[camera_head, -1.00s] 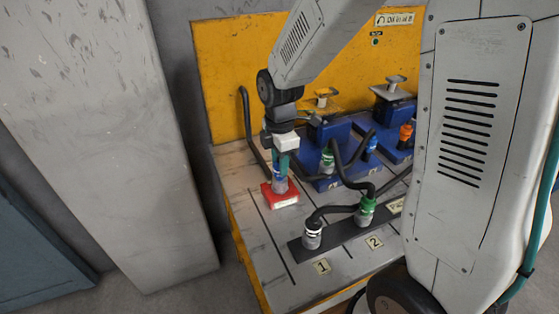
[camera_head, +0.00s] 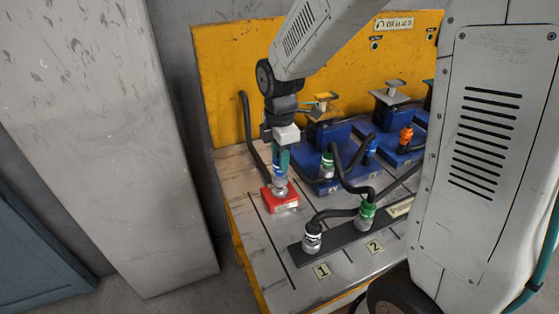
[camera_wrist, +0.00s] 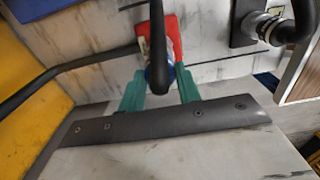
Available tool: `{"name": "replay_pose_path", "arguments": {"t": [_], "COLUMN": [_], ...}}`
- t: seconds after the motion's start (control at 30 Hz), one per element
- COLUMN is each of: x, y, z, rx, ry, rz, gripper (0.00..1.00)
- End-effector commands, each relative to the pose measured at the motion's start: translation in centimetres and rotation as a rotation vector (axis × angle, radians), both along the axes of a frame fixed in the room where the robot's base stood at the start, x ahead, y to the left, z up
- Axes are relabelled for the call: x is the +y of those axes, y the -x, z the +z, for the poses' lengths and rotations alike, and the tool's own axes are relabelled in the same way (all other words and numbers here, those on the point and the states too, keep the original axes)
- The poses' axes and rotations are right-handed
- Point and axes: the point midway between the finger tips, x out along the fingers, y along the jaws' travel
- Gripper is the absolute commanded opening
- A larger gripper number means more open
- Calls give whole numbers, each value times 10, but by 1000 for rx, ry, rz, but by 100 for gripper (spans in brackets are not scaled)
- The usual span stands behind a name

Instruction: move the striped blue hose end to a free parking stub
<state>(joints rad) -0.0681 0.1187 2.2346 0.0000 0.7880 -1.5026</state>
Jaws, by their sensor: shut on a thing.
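The striped blue hose end (camera_head: 280,169) is held upright between the teal fingers of my gripper (camera_head: 281,163). Its silver lower part shows just above or at the red block (camera_head: 285,203); I cannot tell if they touch. In the wrist view, the fingers of my gripper (camera_wrist: 161,92) stand on both sides of the blue collar (camera_wrist: 178,72), partly hidden by its black hose (camera_wrist: 157,40). The dark parking strip (camera_head: 338,234) carries a white-banded hose end (camera_head: 312,238) by label 1 and a green-banded one (camera_head: 366,214) by label 2. No free stub is clearly visible.
Blue blocks (camera_head: 327,184) behind hold a green-white hose end (camera_head: 327,165), a blue one (camera_head: 370,148) and an orange one (camera_head: 406,137). Black hoses loop between them and the strip. A yellow panel (camera_head: 225,60) stands behind.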

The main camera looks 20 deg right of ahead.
Motion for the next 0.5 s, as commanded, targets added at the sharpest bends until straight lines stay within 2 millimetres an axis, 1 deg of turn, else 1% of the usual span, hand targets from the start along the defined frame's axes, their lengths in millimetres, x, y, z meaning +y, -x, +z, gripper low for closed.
{"name": "replay_pose_path", "arguments": {"t": [0.13,0.37,0.4,0.47,0.5], "x": [0,0,0,0,0], "y": [0,0,0,0,0], "z": [8,8,8,8,8], "rx": [-1,0,0,0,0], "ry": [0,0,0,0,0], "rz": [0,0,0,0,0], "gripper": [0,0,22,5,0]}}
